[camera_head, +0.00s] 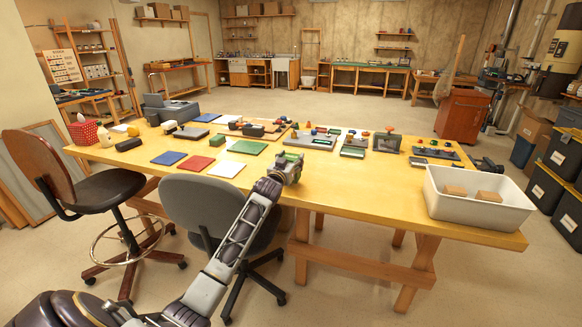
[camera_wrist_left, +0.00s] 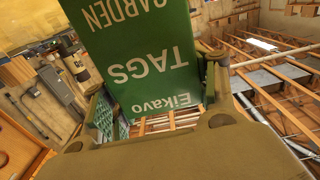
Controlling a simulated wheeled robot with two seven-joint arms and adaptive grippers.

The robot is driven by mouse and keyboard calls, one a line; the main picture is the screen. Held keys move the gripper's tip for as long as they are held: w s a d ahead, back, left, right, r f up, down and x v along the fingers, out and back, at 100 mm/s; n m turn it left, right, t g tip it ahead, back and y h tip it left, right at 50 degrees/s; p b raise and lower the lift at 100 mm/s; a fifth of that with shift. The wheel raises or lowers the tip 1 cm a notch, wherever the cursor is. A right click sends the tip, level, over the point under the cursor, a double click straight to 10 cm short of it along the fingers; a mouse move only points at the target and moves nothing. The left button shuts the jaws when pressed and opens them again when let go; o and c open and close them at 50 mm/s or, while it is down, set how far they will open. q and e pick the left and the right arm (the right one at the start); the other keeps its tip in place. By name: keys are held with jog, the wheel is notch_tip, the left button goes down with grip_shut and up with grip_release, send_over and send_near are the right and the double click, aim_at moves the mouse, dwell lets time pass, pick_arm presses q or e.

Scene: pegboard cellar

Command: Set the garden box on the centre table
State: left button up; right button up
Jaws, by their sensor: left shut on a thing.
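The garden box (camera_wrist_left: 140,55) is green with white lettering reading "GARDEN TAGS Eikavo", upside down in the left wrist view. My left gripper (camera_head: 291,164) is shut on the box, with a finger at each side of it. In the head view the gripper is over the near middle part of the long yellow wooden table (camera_head: 350,190). The box is small and mostly hidden there by the gripper, so I cannot tell whether it touches the table. My right gripper is not in view.
A white bin (camera_head: 478,205) with brown blocks stands at the table's right end. Blue, red (camera_head: 196,164) and white flat squares lie left of my gripper. Small items and trays crowd the back. The front strip between gripper and bin is clear. A grey chair (camera_head: 208,200) stands at the near edge.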

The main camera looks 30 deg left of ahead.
pick_arm(q)
notch_tip(320, 180, down, 2)
jog(key=shift+f, duration=0.35)
jog(key=o, duration=1)
jog(key=shift+o, duration=0.5)
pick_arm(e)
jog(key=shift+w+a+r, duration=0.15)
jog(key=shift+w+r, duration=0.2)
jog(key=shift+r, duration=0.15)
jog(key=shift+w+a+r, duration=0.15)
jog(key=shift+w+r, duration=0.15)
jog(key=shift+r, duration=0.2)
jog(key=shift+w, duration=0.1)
